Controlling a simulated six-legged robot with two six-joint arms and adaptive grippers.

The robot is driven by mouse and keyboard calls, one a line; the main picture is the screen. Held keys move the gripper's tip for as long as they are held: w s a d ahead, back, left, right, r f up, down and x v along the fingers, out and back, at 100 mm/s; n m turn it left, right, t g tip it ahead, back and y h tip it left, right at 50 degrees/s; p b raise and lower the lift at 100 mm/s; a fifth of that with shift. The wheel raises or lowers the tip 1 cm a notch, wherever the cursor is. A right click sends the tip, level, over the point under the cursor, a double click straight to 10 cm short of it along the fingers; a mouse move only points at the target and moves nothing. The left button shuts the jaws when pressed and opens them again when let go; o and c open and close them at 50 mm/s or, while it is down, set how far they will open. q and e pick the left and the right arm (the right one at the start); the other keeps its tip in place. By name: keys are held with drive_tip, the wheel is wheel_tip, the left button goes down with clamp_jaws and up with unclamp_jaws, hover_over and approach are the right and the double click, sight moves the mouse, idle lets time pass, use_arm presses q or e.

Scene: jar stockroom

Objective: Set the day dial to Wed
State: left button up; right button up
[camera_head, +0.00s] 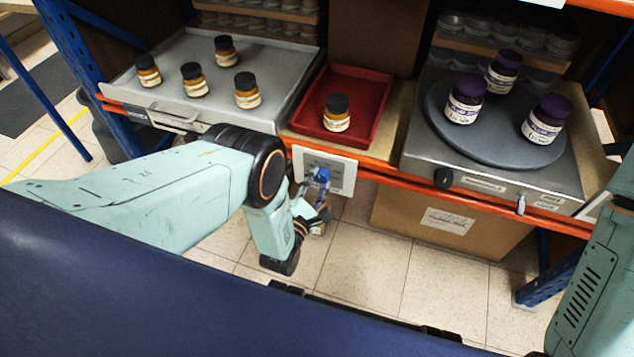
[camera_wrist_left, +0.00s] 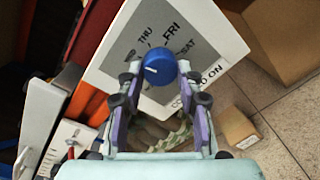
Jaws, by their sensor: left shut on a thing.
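The day dial is a blue round knob (camera_head: 321,174) on a white-framed grey panel (camera_head: 343,168), mounted on the shelf's front edge below the red tray. In the left wrist view the blue knob (camera_wrist_left: 160,66) sits between the fingertips of my left gripper (camera_wrist_left: 157,77), which is shut on it. THU, FRI and SAT can be read on the panel (camera_wrist_left: 205,25); other lettering is partly hidden. In the head view my left gripper (camera_head: 316,195) reaches the knob from below. My right gripper is out of view.
Above the panel, a red tray (camera_head: 378,100) holds one amber jar (camera_head: 337,113). A grey tray (camera_head: 285,60) with several amber jars stands left. A turntable (camera_head: 500,150) with purple-lidded jars stands right. A cardboard box (camera_head: 400,213) sits below the shelf.

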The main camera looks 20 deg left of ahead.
use_arm(q)
drive_tip(key=shift+n, duration=0.7)
drive_tip(key=o, duration=1.2)
drive_tip(key=shift+s, duration=0.1)
drive_tip(key=s, duration=1.1)
drive_tip(key=shift+s+a+r, duration=0.2)
drive_tip(key=shift+s+a, duration=0.2)
